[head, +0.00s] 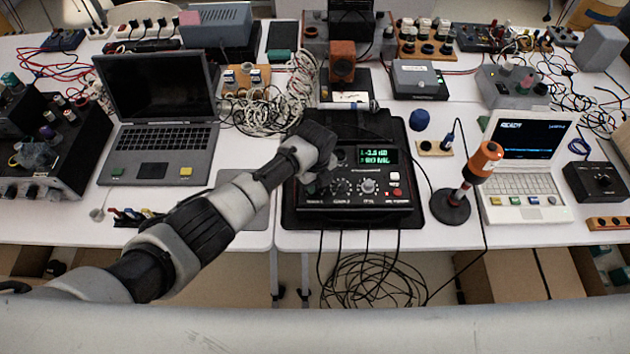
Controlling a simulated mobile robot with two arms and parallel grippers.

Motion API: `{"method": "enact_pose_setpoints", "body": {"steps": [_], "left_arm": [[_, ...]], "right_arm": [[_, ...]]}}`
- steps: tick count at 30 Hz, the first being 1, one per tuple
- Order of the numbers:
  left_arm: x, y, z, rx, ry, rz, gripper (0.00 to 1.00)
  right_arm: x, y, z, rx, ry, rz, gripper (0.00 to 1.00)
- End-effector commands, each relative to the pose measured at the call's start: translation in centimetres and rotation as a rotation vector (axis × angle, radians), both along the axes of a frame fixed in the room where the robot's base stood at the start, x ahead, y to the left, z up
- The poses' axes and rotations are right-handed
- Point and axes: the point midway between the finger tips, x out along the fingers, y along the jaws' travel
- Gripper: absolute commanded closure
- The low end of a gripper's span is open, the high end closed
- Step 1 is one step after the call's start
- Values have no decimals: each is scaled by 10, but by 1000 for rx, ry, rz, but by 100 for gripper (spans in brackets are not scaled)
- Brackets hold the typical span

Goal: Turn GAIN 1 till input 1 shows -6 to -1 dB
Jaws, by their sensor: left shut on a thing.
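The black audio box (352,213) stands on a dark mat in the middle of the table. Its green display (377,156) has two lines; the upper appears to read about -3.8 dB, but the digits are small and blurred. My left gripper (309,182) reaches down over the box's left side, shut at the leftmost knob position, labelled apparently GAIN 1. The wrist and fingers mostly hide that knob. My right gripper is not in view.
A laptop (155,138) stands left of my arm. Coiled white cables (290,105) lie behind my wrist. Black cables hang off the front edge.

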Motion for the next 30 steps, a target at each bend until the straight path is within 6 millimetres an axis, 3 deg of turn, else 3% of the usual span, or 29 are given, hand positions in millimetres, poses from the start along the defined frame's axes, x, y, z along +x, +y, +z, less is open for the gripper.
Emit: {"method": "enact_pose_setpoints", "body": {"steps": [12, 13, 18, 26, 30], "left_arm": [[1, 0, 1, -1, -2, -7, 98], [1, 0, 1, -1, -2, -7, 73], [0, 0, 1, 0, -1, -7, 49], [0, 0, 1, -1, -1, -7, 49], [1, 0, 12, -2, -3, -7, 49]], "right_arm": [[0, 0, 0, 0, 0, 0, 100], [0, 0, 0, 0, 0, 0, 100], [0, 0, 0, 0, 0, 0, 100], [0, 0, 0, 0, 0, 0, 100], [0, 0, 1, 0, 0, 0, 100]]}}
